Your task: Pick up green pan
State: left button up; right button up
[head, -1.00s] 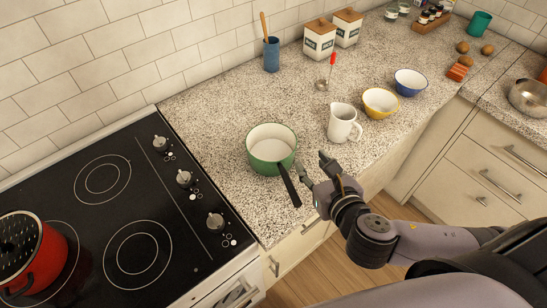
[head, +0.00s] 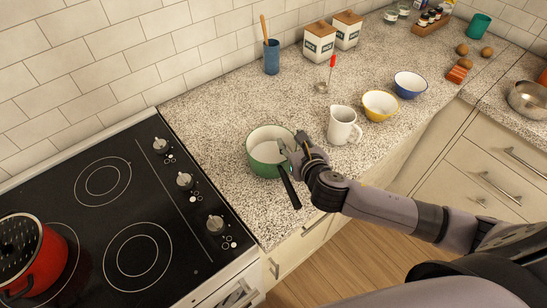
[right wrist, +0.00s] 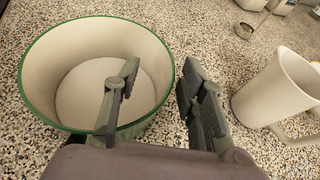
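The green pan (head: 262,167) stands upright on the speckled counter, right of the cooktop. It is white inside, and its black handle (head: 290,190) points toward the counter's front edge. My right gripper (head: 288,147) is at the pan's right rim, on the handle side. In the right wrist view the gripper (right wrist: 157,92) is open, with one finger over the inside of the pan (right wrist: 60,48) and the other outside the rim. The rim lies between the fingers; I cannot tell whether either finger touches it. My left gripper is not in view.
A white pitcher (head: 341,126) stands close to the right of my gripper; it also shows in the right wrist view (right wrist: 275,90). A yellow bowl (head: 380,105) and a blue bowl (head: 410,85) lie beyond. The cooktop (head: 110,215) holds a red pot (head: 42,265).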

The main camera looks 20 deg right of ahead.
jog(key=shift+x, duration=1.45)
jog(key=shift+s, duration=0.1)
jog(key=shift+c, duration=0.3)
grip_shut()
jog(key=shift+r, duration=0.1)
